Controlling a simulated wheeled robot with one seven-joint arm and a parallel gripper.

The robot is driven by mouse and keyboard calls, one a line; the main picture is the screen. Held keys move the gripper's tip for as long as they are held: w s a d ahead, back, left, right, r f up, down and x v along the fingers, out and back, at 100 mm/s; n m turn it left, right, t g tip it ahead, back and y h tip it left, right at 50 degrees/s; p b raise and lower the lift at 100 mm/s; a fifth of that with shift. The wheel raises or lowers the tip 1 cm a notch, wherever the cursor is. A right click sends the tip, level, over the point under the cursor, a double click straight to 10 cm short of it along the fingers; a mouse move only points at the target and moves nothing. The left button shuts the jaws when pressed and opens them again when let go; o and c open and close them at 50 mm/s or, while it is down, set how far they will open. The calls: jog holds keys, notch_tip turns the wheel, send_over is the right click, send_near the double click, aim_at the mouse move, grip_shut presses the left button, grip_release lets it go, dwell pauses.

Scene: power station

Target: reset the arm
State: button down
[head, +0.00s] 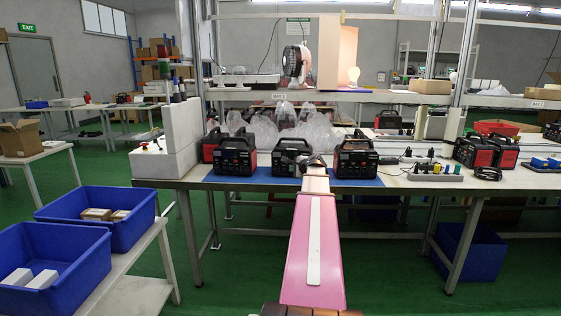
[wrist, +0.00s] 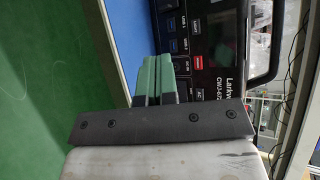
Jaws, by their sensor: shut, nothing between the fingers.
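My pink arm reaches forward to the front edge of the workbench (head: 400,182). My gripper (head: 312,160) is at its far end, in front of the power stations. In the wrist view my gripper (wrist: 165,62) has its green fingers shut together with nothing between them. A black power station (wrist: 215,45) with a control panel and white lettering is close ahead of the fingers; I cannot tell whether they touch it. In the head view, a left power station (head: 230,156), a middle one (head: 286,160) and a right one (head: 354,158) stand in a row, the middle one partly hidden by my arm.
Clear plastic bags (head: 280,130) lie behind the row. A power strip (head: 435,172) and more power stations (head: 485,150) are at right. Blue bins (head: 60,250) sit on a left side table. Green floor is free beside my arm.

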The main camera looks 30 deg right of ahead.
jog(key=s+a+f+n+g+y, duration=0.1)
jog(key=s+a+f+n+g, duration=0.1)
jog(key=a+f+n, duration=0.5)
jog(key=s+a+f+g, duration=0.25)
jog(key=a+f, duration=0.25)
jog(key=a, duration=0.6)
jog(key=s+a+f+n+g+y, duration=0.1)
jog(key=s+a+f+n+g, duration=0.1)
jog(key=a+f+n, duration=0.5)
jog(key=s+a+f+n+g+h, duration=0.1)
jog(key=s+a+f+n+g, duration=0.2)
jog(key=s+a, duration=0.5)
jog(key=s+a+f+n+g+h, duration=0.2)
jog(key=s+a+f, duration=0.4)
jog(key=a, duration=0.3)
jog(key=shift+s+a+n+g, duration=0.2)
jog(key=shift+s+n+g, duration=0.6)
jog(key=shift+n, duration=0.2)
jog(key=shift+d, duration=0.1)
